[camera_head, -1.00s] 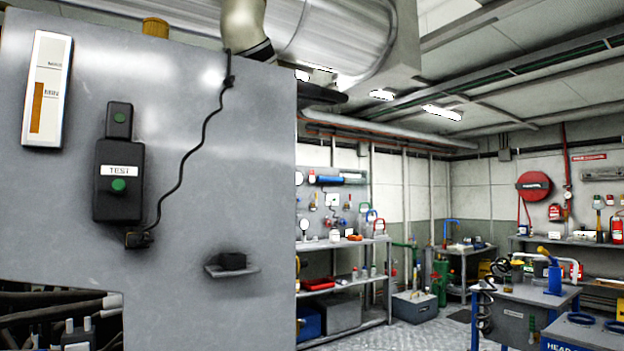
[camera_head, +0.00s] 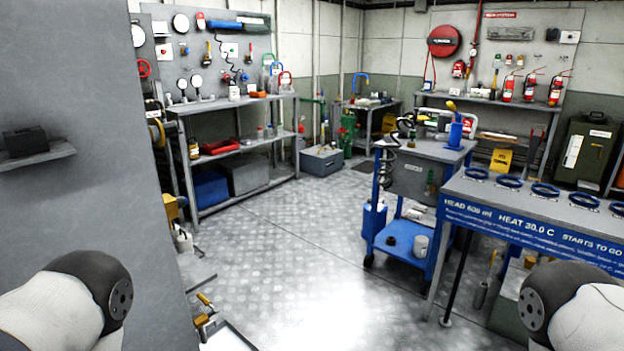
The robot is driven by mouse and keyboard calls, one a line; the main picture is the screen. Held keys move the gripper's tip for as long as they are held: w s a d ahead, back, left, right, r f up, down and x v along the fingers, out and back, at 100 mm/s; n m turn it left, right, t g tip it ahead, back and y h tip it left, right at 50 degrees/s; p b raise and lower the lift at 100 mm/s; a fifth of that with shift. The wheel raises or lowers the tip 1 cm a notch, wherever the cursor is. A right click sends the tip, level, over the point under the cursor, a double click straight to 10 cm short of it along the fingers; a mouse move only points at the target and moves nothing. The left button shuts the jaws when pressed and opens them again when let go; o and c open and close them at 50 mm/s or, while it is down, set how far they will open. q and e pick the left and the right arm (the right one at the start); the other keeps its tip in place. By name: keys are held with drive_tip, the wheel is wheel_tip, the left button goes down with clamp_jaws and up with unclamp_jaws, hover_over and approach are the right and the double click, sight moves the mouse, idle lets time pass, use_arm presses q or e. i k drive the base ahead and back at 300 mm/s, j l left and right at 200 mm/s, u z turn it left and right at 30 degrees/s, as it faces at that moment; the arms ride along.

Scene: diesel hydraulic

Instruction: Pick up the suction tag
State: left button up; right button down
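I cannot make out a suction tag in this view; any tag among the distant benches and boards is too small to tell. Neither gripper is in view. Only rounded white and dark links of my two arms show, at the lower left and lower right corners.
A grey panel with a small shelf (camera_head: 38,156) is close on the left. Metal shelving (camera_head: 240,103) stands behind it. A blue tool cart (camera_head: 420,150) and a long bench with blue rings (camera_head: 540,215) are at the right. The metal floor (camera_head: 290,240) between them is clear.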

sight(201, 21)
drive_tip(key=i+l, duration=0.15)
drive_tip(key=i, duration=0.4)
drive_tip(key=i+l, duration=0.15)
drive_tip(key=i, duration=0.45)
drive_tip(key=i+l, duration=0.15)
drive_tip(key=i, duration=0.4)
drive_tip(key=i+l, duration=0.15)
drive_tip(key=i, duration=0.4)
drive_tip(key=i+j+u, duration=0.1)
drive_tip(key=i+u, duration=0.15)
drive_tip(key=i, duration=0.55)
drive_tip(key=i+u, duration=0.3)
drive_tip(key=i, duration=0.5)
drive_tip(key=i+l+u, duration=0.25)
drive_tip(key=i, duration=0.5)
